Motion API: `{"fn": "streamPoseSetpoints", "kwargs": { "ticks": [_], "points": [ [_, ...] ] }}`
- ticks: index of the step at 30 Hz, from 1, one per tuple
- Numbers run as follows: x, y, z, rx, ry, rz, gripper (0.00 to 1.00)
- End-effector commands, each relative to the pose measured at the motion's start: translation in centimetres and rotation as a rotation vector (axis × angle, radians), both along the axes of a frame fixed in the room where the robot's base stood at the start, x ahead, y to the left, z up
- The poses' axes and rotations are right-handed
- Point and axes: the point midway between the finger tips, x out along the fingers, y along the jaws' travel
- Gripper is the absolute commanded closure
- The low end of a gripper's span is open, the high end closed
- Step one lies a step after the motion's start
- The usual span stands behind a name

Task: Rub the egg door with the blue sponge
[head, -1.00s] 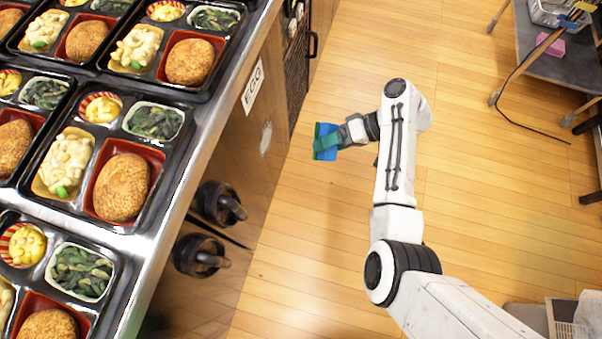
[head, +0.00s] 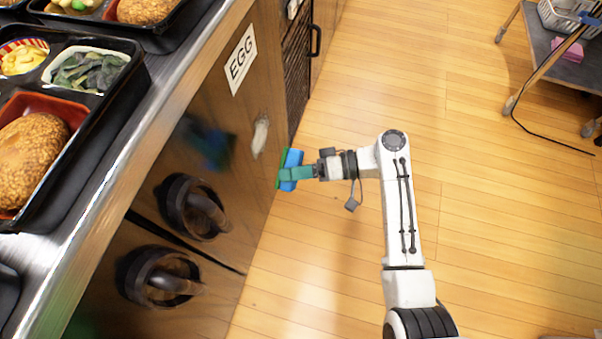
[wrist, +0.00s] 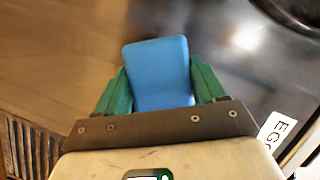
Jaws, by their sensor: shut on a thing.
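The egg door (head: 215,110) is the dark wooden cabinet front with a white "EGG" label (head: 241,58) near its top edge. A whitish smear (head: 260,137) shows on the door. The blue sponge (head: 293,168) is in my gripper (head: 291,174), with the door close to its left; I cannot tell if they touch. A faint blue reflection shows on the door. In the wrist view the sponge (wrist: 158,72) sits between the two green fingers of my gripper (wrist: 160,88), which is shut on it.
Two dark round fittings with handles (head: 195,208) (head: 162,277) stick out of the cabinet front. Bento trays (head: 75,125) stand on the metal-edged counter above. A dark cart (head: 545,60) stands at far right. The wooden floor (head: 450,150) between is clear.

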Motion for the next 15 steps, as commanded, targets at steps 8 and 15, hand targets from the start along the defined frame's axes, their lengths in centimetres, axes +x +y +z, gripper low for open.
{"fn": "streamPoseSetpoints", "kwargs": {
  "ticks": [8,15],
  "points": [
    [1.0,2.7,-0.1,0.0,0.0,0.001,0.59],
    [1.5,4.0,-0.1,-0.001,0.0,0.0,0.59]
  ]
}}
